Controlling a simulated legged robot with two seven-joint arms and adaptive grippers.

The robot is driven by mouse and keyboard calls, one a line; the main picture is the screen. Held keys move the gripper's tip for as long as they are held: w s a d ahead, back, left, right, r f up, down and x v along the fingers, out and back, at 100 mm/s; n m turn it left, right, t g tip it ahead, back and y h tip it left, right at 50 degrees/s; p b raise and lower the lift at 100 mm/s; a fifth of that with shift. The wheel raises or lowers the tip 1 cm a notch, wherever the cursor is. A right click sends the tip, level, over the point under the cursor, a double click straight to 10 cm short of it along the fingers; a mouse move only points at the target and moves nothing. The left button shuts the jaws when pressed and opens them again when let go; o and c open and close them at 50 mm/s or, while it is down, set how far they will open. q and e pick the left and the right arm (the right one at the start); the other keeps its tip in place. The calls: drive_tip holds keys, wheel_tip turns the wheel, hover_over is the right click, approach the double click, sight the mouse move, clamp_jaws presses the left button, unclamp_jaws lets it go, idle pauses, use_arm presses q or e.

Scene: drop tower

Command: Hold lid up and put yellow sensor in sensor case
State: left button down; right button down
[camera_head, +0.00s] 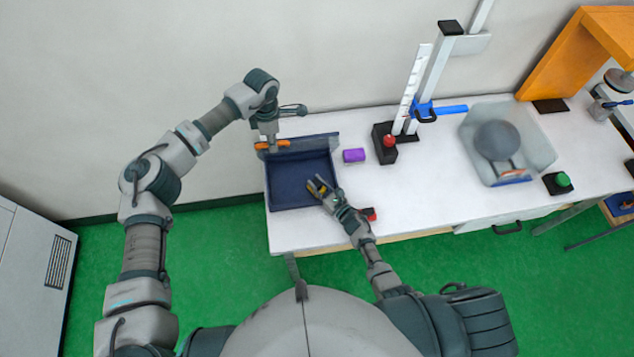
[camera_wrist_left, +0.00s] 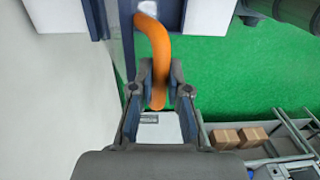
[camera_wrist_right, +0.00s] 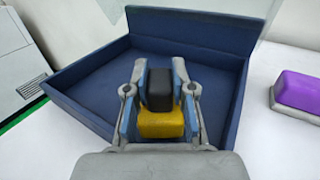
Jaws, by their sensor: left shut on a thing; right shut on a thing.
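The dark blue sensor case (camera_head: 283,193) stands open at the left end of the white table, and its inside also fills much of the right wrist view (camera_wrist_right: 85,92). Its lid (camera_head: 318,142) is raised at the back edge. My left gripper (camera_head: 271,143) is shut on the orange lid handle (camera_wrist_left: 156,50), whose lower part lies between the fingers. My right gripper (camera_head: 320,186) is shut on the yellow sensor (camera_wrist_right: 160,124), which has a black block on its far end. It holds the sensor over the case's front right part; I cannot tell whether it touches the floor.
A purple block (camera_head: 353,155) lies just right of the case. A red-and-black thing (camera_head: 369,214) is by the table's front edge, close to my right wrist.

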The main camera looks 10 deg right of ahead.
drive_tip(key=shift+f, duration=0.3)
drive_tip(key=shift+f, duration=0.1)
